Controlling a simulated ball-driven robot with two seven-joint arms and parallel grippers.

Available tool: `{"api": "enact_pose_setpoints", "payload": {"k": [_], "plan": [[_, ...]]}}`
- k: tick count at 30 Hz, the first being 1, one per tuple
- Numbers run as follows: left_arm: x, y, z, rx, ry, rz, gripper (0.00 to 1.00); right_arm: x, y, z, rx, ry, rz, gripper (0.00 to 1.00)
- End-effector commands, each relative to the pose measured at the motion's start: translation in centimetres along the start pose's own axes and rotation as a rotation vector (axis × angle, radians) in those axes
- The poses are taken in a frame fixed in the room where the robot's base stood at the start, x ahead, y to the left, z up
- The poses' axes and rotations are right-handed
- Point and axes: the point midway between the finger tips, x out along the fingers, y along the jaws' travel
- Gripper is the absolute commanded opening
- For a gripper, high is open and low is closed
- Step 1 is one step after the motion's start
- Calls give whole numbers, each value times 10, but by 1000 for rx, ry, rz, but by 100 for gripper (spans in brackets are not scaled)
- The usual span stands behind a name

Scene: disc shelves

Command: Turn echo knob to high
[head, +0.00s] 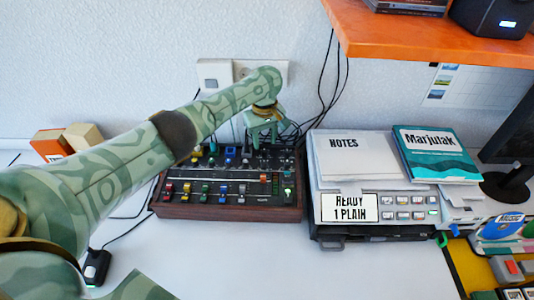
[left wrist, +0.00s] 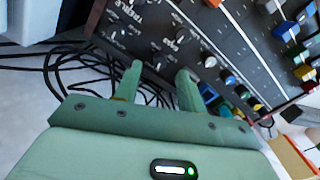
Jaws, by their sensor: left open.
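The black sound mixer (head: 230,211) with wooden edges stands on the white desk against the wall. My left gripper (head: 267,132) reaches down over its back right part. In the left wrist view my left gripper (left wrist: 160,76) is open, with nothing visible between its two green fingers. The fingertips lie over the edge of the mixer panel (left wrist: 215,28), near several small dark knobs (left wrist: 158,45) with white lettering. The lettering is slanted and too small to tell surely which knob is the echo knob. Whether a finger touches a knob cannot be told. My right gripper is not in view.
Black cables (left wrist: 60,75) lie behind the mixer. A grey printer (head: 395,215) with a notes pad (head: 345,160) and a teal book (head: 435,155) stands close on the right. An orange shelf (head: 430,35) overhangs at upper right. The front desk (head: 260,260) is clear.

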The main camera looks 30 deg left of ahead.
Motion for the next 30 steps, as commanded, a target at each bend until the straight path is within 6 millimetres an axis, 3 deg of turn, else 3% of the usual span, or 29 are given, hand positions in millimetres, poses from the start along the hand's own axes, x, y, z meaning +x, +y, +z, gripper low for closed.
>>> {"api": "enact_pose_setpoints", "payload": {"k": [1, 6, 17, 18, 22, 30], "plan": [[17, 0, 0, 0, -2, -3, 40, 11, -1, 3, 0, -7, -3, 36], [36, 0, 0, 1, -2, 0, 40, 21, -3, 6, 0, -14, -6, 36], [39, 0, 0, 1, 0, 2, 40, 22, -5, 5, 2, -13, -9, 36], [39, 0, 0, 1, 0, 2, 38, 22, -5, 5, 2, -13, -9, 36], [39, 0, 0, 1, 0, 2, 1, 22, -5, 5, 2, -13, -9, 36], [39, 0, 0, 10, 0, 2, 0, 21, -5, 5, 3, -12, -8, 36]]}}
